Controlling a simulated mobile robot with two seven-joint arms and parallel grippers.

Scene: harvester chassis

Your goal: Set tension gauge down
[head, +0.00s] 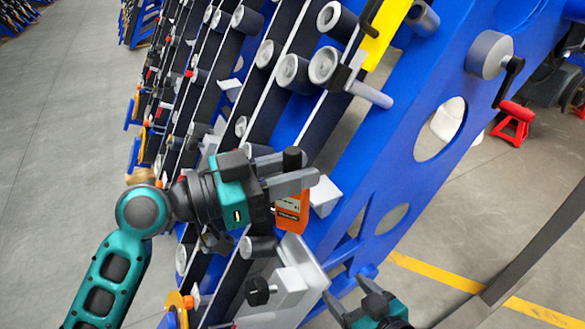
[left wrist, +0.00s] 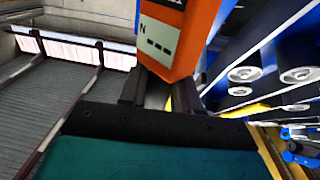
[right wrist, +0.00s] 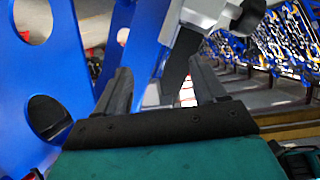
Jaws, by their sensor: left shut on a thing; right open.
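The tension gauge (head: 292,210) is an orange handheld device with a small grey display panel. My left gripper (head: 300,181) is shut on it and holds it beside the blue chassis frame with belts and rollers. In the left wrist view the gauge (left wrist: 182,42) stands between the two dark fingers (left wrist: 157,88). My right gripper (head: 357,292) is open, low in the head view, near a pale grey bracket with a black knob. In the right wrist view its fingers (right wrist: 162,88) are spread apart.
The pale grey bracket (head: 303,262) sits at the lower frame, below the gauge. Several grey rollers (head: 292,70) stick out from the blue frame (head: 400,130). A yellow bar (head: 382,35) is at the top. A red stand (head: 513,122) is on the open floor right.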

